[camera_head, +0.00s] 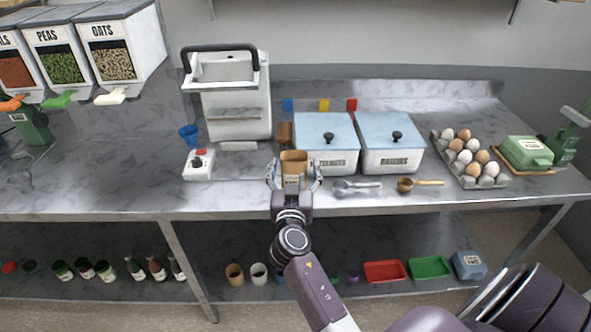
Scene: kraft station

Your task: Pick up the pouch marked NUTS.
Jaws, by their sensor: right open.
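A brown kraft pouch (293,158) stands upright near the front of the counter, left of the white bins. It has a pale label whose marking is too small to read. My right gripper (294,181) is open at the pouch, with one finger on each side of its lower part. I cannot tell whether the fingers touch it. Another brown item (285,132) stands behind it, partly hidden. My left gripper is not in view.
Two white bins with blue lids (326,130) stand just right of the pouch. A metal scoop (357,186) and a wooden-handled scoop (420,183) lie in front. A white switch box (199,164) is at left. An egg tray (469,160) is at right.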

